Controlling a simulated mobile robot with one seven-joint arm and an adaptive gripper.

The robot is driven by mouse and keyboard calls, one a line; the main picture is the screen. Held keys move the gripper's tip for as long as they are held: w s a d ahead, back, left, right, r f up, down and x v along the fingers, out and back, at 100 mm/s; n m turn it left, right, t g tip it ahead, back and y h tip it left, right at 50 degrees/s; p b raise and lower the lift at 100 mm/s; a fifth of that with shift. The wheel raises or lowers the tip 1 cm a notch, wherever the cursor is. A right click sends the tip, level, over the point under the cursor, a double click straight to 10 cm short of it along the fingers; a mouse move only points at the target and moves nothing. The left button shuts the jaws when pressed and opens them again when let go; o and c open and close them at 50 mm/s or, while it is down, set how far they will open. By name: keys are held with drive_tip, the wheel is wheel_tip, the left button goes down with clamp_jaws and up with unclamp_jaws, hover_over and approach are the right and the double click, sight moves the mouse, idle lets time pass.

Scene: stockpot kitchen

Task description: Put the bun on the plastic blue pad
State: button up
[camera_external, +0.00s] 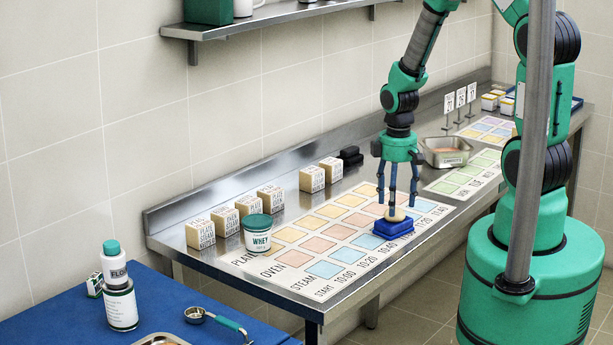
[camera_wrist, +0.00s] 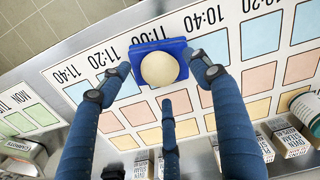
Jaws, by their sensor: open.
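The bun (camera_external: 396,215) is pale and round and rests on the blue pad (camera_external: 392,229). The pad lies on the printed chart on the steel table. My gripper (camera_external: 397,204) is directly above the bun with its fingers pointing down. In the wrist view its blue fingers (camera_wrist: 155,88) are spread apart around the bun, and I see no finger clearly pressing on it.
The chart (camera_external: 330,235) has rows of coloured squares. A whey tub (camera_external: 258,233) and several labelled boxes (camera_external: 272,198) stand to the left and back. A metal tray (camera_external: 446,153) is at the back right. The steel table's front edge (camera_external: 375,280) is close to the pad.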

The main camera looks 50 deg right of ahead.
wheel_tip(320, 180, up, 10)
drive_tip(key=p, duration=0.1)
drive_tip(key=shift+f, duration=0.2)
drive_tip(key=shift+r, duration=0.1)
idle(0.6)
drive_tip(key=s+a+r+m+t, duration=0.15)
drive_tip(key=a+r, duration=0.25)
drive_tip(key=r, duration=0.5)
drive_tip(key=s+a+r+t, duration=0.1)
drive_tip(key=s+a+r, duration=0.15)
drive_tip(key=r, duration=0.65)
drive_tip(key=s+a+r+m+t, duration=0.3)
drive_tip(key=s+a+r, duration=0.4)
drive_tip(key=s+r, duration=0.4)
drive_tip(key=shift+a+r, duration=0.25)
drive_tip(key=shift+r, duration=0.6)
drive_tip(key=shift+f, duration=0.1)
wheel_tip(320, 180, down, 5)
drive_tip(key=b, duration=0.5)
drive_tip(key=shift+f, duration=0.1)
